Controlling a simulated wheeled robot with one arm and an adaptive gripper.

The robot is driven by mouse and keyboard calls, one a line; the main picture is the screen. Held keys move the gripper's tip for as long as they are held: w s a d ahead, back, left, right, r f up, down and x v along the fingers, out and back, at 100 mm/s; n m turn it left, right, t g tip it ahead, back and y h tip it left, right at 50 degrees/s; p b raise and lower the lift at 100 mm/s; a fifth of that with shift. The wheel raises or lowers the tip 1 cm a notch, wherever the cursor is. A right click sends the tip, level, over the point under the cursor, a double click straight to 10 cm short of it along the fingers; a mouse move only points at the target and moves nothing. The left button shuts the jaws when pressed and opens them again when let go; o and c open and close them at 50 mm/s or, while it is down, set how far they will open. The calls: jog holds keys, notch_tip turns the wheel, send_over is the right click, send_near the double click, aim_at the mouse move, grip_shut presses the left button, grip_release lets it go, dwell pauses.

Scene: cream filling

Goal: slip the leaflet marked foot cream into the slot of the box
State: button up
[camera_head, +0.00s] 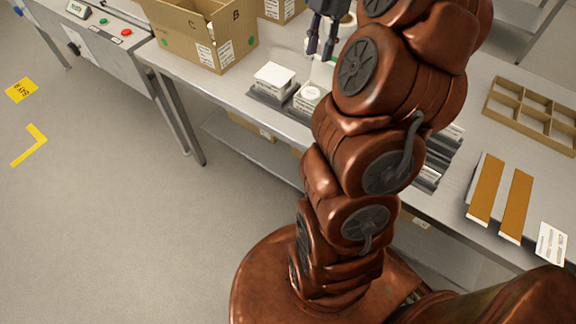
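My gripper (320,53) hangs over the table at the top middle, behind my arm. Its two dark fingers look apart, with nothing clearly between them. White items stand below and behind it, partly hidden by my arm. No leaflet can be read as foot cream, and no slot is clearly visible.
An open cardboard box (205,35) marked C and B stands at the back left, with another carton (282,10) beside it. A divided tray (533,113) and two brown strips (486,189) (516,205) lie at right. A machine with buttons (110,28) adjoins the table.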

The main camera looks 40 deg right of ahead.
jog(key=s+a+m+h, duration=0.1)
jog(key=s+a+m, duration=0.25)
jog(key=a, duration=0.55)
jog(key=s+a+m+h, duration=0.15)
jog(key=a+m, duration=0.25)
jog(key=a, duration=0.5)
jog(key=s+a+f+m, duration=0.3)
jog(key=s+m, duration=0.3)
jog(key=s, duration=0.1)
jog(key=s+a+f+m, duration=0.4)
jog(key=s+m, duration=0.2)
jog(key=s, duration=0.1)
jog(key=shift+s+g, duration=0.25)
jog(key=shift+g, duration=0.05)
jog(key=shift+h, duration=0.25)
